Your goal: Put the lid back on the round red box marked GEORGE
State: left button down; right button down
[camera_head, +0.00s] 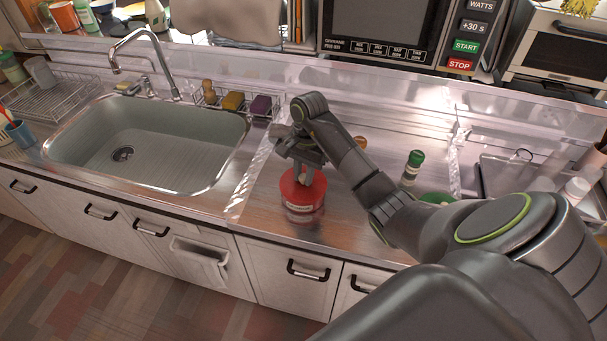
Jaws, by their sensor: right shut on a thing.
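The round red box (302,208) with a pale label stands upright on the steel counter, right of the sink and near the front edge. Its lettering is too small to read. My right gripper (303,180) points down at the top of the box, its fingers shut on the lid. The red of the lid (291,184) blends with the box at this size, so I cannot tell whether it is seated, tilted or just above the rim. My arm hides part of the area behind. My left gripper is not in view.
The sink (150,150) lies to the left, with a sponge rack (238,103) behind its right side. A green-capped bottle (412,168) and a green bowl (436,198) stand to the right behind my arm. A microwave (385,30) is at the back. Bare counter surrounds the box.

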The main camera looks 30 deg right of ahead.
dwell(0.3)
jog(key=c, duration=0.7)
grip_release()
jog(key=shift+r, duration=0.15)
jog(key=shift+r+p, duration=1)
jog(key=shift+r, duration=0.35)
jog(key=shift+r+p, duration=2.05)
jog(key=shift+p, duration=0.1)
jog(key=shift+c, duration=0.2)
grip_shut()
